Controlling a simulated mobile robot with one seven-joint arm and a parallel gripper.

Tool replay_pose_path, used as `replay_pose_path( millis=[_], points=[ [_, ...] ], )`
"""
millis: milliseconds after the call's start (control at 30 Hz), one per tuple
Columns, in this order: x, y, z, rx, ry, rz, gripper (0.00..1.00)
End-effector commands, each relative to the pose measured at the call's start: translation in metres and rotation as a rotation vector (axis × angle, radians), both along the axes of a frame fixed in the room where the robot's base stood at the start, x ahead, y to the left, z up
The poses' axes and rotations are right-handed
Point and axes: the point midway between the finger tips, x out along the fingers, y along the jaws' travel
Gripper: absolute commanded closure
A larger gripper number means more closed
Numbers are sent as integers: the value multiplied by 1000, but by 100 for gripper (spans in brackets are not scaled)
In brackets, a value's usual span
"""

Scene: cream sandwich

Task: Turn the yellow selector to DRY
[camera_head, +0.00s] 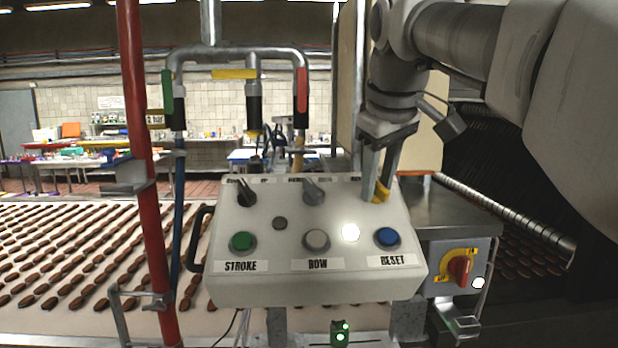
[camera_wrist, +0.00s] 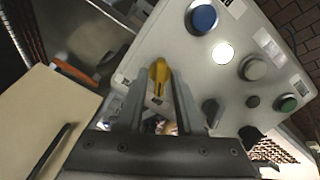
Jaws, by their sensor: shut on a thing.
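The yellow selector (camera_head: 382,191) is at the back right of the sloped white control box (camera_head: 290,285). My gripper (camera_head: 376,184) reaches down to it from above, with its two fingers closed on the knob's sides. In the wrist view the yellow knob (camera_wrist: 160,70) shows between the fingertips of my gripper (camera_wrist: 160,88), its narrow end pointing up in the picture. The fingers hide part of the knob and the labels around it. I cannot read DRY or tell which position the knob points to.
Two other selectors, black (camera_head: 246,192) and grey (camera_head: 313,191), share the back row. Green (camera_head: 242,242), white (camera_head: 316,240) and blue (camera_head: 387,238) buttons and a lit white lamp (camera_head: 350,232) lie in front. A red pole (camera_head: 146,170) stands left; a red-yellow switch (camera_head: 459,269) is right.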

Motion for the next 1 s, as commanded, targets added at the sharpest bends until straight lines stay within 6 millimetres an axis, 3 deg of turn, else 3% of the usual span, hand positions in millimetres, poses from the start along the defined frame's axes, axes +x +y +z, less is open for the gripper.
replay_pose_path(
  millis=[300,333,367,733,1000],
  points=[
    [0,0,0,-2,0,1,100],
    [0,0,0,-2,0,1,59],
    [0,0,0,-2,0,1,56],
    [-3,0,8,-1,-3,1,56],
    [-28,3,60,-1,-6,1,56]
  ],
)
